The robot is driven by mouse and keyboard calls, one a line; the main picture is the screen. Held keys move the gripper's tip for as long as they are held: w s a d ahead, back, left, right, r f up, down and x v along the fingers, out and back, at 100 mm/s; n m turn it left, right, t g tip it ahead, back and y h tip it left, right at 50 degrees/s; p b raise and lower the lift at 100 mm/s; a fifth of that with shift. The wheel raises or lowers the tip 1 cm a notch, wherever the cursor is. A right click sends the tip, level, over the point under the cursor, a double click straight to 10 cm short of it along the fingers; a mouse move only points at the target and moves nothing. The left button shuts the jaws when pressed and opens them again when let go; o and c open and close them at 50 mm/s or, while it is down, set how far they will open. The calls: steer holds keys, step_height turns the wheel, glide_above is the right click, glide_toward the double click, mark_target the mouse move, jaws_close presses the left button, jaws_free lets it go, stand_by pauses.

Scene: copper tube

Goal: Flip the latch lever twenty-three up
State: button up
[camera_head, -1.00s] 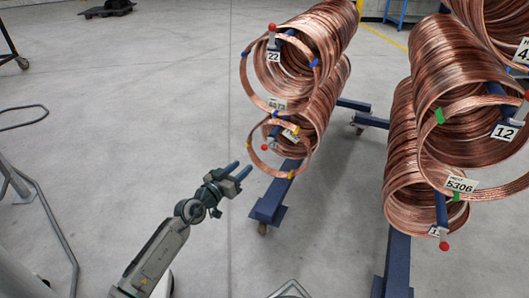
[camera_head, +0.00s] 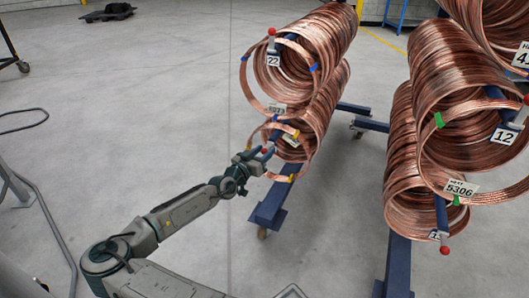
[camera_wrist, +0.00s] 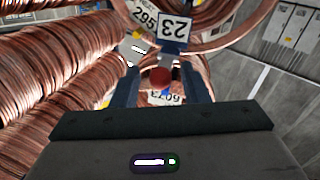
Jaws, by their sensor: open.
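The latch lever twenty-three has a red knob (camera_wrist: 160,77) at its end, below a plate reading 23 (camera_wrist: 174,27), which shows upside down in the wrist view. In the head view the red knob (camera_head: 265,151) is at the lower coil of the near rack, with the lever hanging down. My gripper (camera_head: 260,157) is at the knob, partly covering it. In the wrist view my gripper (camera_wrist: 161,88) is open, with one dark finger on each side of the knob. I cannot tell whether either finger touches it.
Above is lever 22 (camera_head: 272,32) with its red knob up. Copper coils (camera_head: 320,95) with tags and coloured bands surround the lever. The rack's blue foot (camera_head: 268,208) is below. A second rack with levers 12 (camera_head: 504,134) and others stands right. Floor at left is mostly clear.

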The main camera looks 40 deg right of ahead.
steer(key=shift+w+d, duration=0.1)
steer(key=shift+d, duration=0.25)
jaws_close()
steer(key=shift+r, duration=0.15)
